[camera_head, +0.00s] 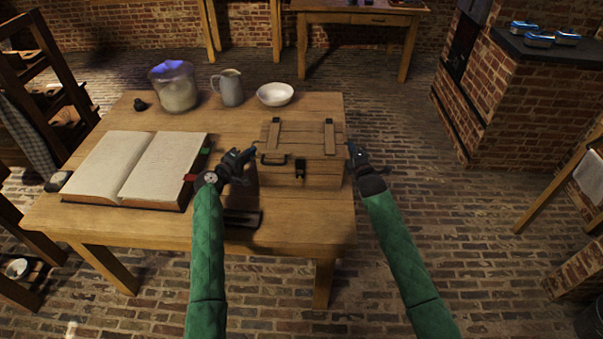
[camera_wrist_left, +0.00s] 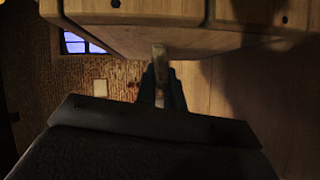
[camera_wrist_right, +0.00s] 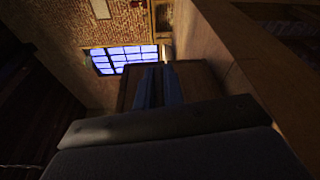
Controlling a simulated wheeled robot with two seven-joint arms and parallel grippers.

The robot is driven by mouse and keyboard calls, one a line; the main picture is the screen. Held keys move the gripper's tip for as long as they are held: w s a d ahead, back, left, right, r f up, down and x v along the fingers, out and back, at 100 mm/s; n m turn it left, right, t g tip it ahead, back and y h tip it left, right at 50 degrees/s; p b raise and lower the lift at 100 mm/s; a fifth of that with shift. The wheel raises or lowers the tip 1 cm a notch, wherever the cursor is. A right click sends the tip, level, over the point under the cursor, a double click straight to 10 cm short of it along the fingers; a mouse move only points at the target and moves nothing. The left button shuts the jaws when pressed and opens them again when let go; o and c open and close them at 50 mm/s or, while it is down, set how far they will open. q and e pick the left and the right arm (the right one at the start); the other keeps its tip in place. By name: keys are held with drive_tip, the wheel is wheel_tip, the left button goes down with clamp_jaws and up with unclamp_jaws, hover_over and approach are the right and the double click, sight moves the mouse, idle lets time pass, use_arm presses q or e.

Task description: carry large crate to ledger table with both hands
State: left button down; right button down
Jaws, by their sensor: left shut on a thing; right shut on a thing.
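The large wooden crate (camera_head: 317,171) is at the right end of the wooden table (camera_head: 228,225) in the head view. Its lid is shut, with two battens on top, a dark latch in front and a dark handle at the left. My left gripper (camera_head: 252,153) is shut at the crate's left side, and my right gripper (camera_head: 352,150) is shut at its right side. In the left wrist view the crate's wood (camera_wrist_left: 140,38) fills the top, above the closed fingers (camera_wrist_left: 160,85). The crate's underside is hidden, so I cannot tell whether it touches the table.
An open book (camera_head: 125,165) lies left of my left gripper. A glass jar (camera_head: 175,88), a grey jug (camera_head: 230,88) and a white bowl (camera_head: 275,94) stand along the back. Another table (camera_head: 355,18) stands at the far wall. A brick stove (camera_head: 525,105) is at right; brick floor between is clear.

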use_arm(q)
drive_tip(key=shift+a+f, duration=0.1)
drive_tip(key=shift+f, duration=0.2)
use_arm(e)
drive_tip(key=shift+d+f, duration=0.1)
drive_tip(key=shift+f, duration=0.2)
use_arm(q)
drive_tip(key=c, duration=1.9)
unclamp_jaws()
drive_tip(key=shift+f+b, duration=0.2)
drive_tip(key=shift+b, duration=0.15)
drive_tip(key=shift+c, duration=0.2)
use_arm(e)
drive_tip(key=c, duration=1.9)
unclamp_jaws()
drive_tip(key=shift+f, duration=0.2)
drive_tip(key=shift+c, duration=0.2)
use_arm(q)
drive_tip(key=o, duration=0.4)
drive_tip(key=shift+s+r, duration=0.1)
drive_tip(key=shift+r, duration=0.05)
use_arm(e)
drive_tip(key=o, duration=0.4)
drive_tip(key=shift+r, duration=0.15)
use_arm(q)
drive_tip(key=shift+o, duration=0.2)
use_arm(e)
drive_tip(key=shift+o, duration=0.2)
